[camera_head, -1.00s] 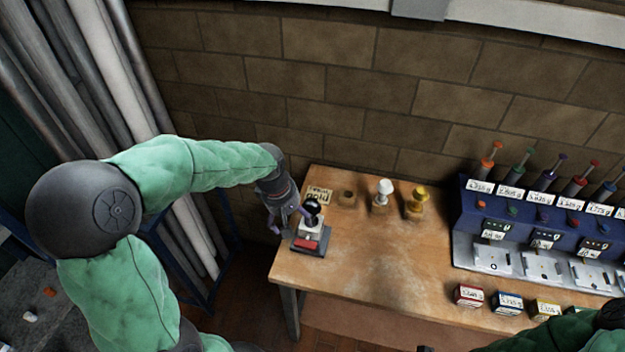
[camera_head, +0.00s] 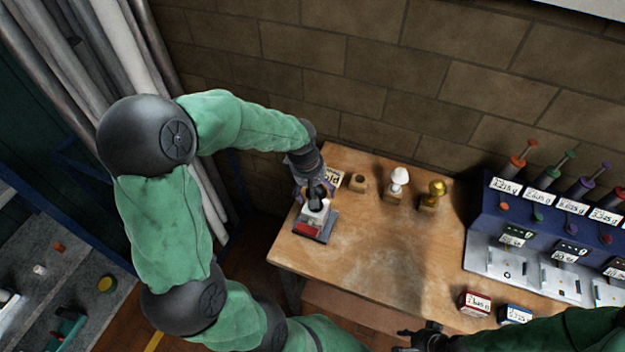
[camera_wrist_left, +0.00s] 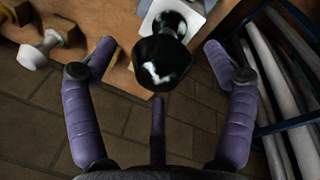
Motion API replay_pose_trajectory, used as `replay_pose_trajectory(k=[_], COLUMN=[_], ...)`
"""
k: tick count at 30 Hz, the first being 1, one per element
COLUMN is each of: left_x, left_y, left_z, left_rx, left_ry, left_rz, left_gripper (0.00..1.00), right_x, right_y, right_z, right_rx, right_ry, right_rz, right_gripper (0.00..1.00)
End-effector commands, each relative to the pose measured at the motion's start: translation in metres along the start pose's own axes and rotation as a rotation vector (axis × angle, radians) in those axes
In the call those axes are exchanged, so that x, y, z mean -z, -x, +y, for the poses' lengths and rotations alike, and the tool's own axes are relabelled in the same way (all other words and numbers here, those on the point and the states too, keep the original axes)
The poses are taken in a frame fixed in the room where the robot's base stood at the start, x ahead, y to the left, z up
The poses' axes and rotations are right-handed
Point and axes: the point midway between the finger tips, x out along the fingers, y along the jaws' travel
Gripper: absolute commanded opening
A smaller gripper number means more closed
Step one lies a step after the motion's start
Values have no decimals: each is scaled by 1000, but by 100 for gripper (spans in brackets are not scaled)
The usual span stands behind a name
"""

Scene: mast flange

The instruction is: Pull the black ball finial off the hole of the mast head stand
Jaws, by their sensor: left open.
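The black ball finial (camera_head: 318,194) sits on top of the mast head stand (camera_head: 312,228), a pale block with a red front on a grey base at the table's left edge. In the left wrist view, the ball (camera_wrist_left: 163,66) is large and lies between the spread purple fingers, with the pale top of the stand behind it. My left gripper (camera_wrist_left: 159,47) is open, a finger on each side of the ball, with gaps visible on both sides. The ball hides the hole. My right gripper (camera_head: 426,338) is at the bottom edge, dark and partly cut off; its jaws are unclear.
A small wooden block (camera_head: 358,183), a white finial (camera_head: 398,180) and a gold finial (camera_head: 433,194) on wooden blocks stand behind. A blue rack (camera_head: 560,200) with labelled scales fills the right. Small labelled boxes (camera_head: 475,303) stand at the front. The table middle is clear.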

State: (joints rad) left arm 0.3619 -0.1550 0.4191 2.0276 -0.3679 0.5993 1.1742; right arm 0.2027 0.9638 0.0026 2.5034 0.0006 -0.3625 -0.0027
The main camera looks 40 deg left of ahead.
Motion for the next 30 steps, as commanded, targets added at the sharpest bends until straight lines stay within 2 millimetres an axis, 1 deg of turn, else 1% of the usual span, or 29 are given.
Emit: replay_pose_trajectory(k=[1,6,11,19,20,21,23,24,26,30], left_x=[0,0,0,0,0,0,0,0,0,0], left_y=[-9,-25,-31,-31,-31,-31,-31,-31,-31,-31], left_z=[-1,0,0,0,0,0,0,0,0,0], left_rx=[2,1,-1,-1,-1,-1,-1,-1,-1,-1], left_ry=[-1,0,0,0,0,0,0,-1,-1,-1], left_rz=[-1,-1,1,1,1,1,1,1,0,0], left_gripper=[84,84,84,84,76,64,47,36,19,18], right_x=[0,0,0,0,0,0,0,0,0,0], right_y=[-2,-4,-4,-4,-4,-4,-4,-4,-4,-4], right_z=[1,1,2,2,2,2,2,2,2,2], right_rx=[0,0,0,0,0,0,0,0,0,0], right_ry=[0,0,0,0,0,0,0,0,0,0], right_rz=[0,0,0,0,0,0,0,0,0,0], right_gripper=[40,40,40,40,40,40,40,40,40,40])
